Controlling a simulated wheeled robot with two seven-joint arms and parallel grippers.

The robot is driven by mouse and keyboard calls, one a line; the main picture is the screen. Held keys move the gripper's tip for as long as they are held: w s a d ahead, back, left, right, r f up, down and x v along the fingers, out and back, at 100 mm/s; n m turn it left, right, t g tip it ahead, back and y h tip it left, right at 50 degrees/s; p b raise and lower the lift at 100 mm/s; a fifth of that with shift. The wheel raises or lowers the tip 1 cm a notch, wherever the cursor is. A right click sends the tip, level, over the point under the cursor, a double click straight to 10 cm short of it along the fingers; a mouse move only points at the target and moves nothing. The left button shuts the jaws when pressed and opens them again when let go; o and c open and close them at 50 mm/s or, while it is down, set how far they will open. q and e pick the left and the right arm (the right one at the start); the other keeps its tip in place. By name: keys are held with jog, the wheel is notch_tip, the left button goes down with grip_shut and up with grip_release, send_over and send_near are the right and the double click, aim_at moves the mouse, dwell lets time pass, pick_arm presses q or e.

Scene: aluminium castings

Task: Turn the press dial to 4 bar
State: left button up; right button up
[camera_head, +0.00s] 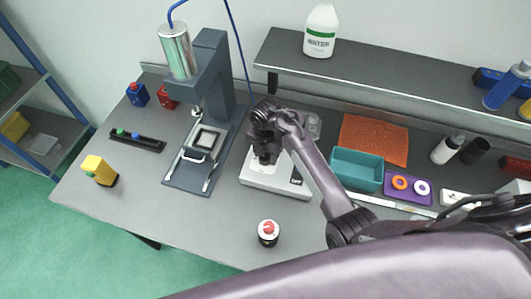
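A grey press (211,75) with a silver cylinder (177,50) on top stands at the back left of the table. A small round metallic part (196,112) shows on its front; I cannot tell if this is the dial, and no scale or reading is legible. My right gripper (264,157) points down over a white device (272,180) just right of the press. My gripper and wrist hide part of this device. Contact, and whether the fingers are open, cannot be made out. My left gripper is not in view.
A black cylinder with a red top (268,228) stands near the front edge. A teal bin (357,169), purple tray (408,188) and orange mat (374,139) lie at right. A shelf (385,75) overhangs the back.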

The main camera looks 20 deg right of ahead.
jog(key=c, duration=0.7)
jog(key=m, duration=0.5)
jog(key=shift+m, duration=0.4)
jog(key=m, duration=0.6)
jog(key=shift+s, duration=0.15)
jog(key=m, duration=0.6)
jog(key=shift+s+m, duration=0.1)
jog(key=shift+m, duration=0.3)
jog(key=m, duration=0.5)
jog(key=shift+a, duration=0.1)
jog(key=o, duration=1)
jog(key=shift+c, duration=0.2)
